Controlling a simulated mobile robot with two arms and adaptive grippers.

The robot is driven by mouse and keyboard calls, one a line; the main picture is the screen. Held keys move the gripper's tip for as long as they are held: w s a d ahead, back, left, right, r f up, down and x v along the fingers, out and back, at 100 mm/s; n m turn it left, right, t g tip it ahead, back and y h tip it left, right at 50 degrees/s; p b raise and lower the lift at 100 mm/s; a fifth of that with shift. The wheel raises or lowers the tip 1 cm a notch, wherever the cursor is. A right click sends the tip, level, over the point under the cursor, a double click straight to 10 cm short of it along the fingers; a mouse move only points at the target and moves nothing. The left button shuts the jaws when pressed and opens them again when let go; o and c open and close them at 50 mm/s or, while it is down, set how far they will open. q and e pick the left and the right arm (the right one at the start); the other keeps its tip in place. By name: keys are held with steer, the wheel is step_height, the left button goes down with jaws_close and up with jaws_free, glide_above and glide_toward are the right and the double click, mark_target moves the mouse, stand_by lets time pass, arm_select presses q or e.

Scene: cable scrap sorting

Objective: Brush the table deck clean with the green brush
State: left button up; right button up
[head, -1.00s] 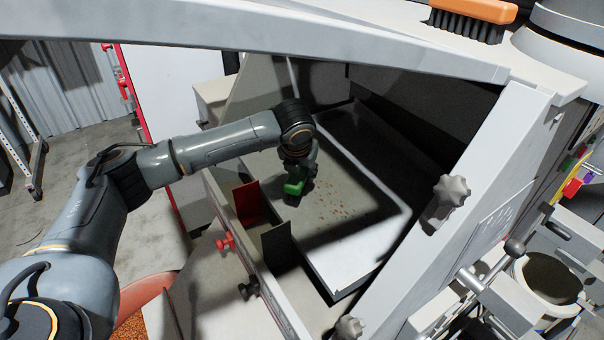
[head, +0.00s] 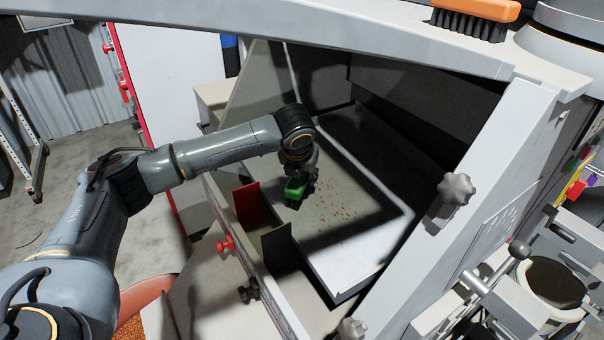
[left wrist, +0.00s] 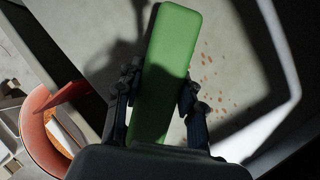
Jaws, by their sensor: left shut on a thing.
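The green brush (head: 296,188) is in my left gripper (head: 300,180), which is shut on it over the table deck (head: 345,258). In the left wrist view the green brush (left wrist: 168,70) lies between the two dark fingers of my left gripper (left wrist: 160,95). Reddish-brown crumbs (head: 335,214) are scattered on the deck to the right of the brush; they also show in the left wrist view (left wrist: 208,75). Whether the bristles touch the deck is hidden. My right gripper is not in view.
The deck sits inside a grey hood with a slanted frame post (head: 470,200). Red (head: 247,203) and dark (head: 277,246) plates stand at its left front edge. An orange bowl (head: 140,300) is below left. An orange brush (head: 476,12) lies on top.

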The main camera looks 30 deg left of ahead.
arm_select(q)
steer(key=shift+f, duration=0.75)
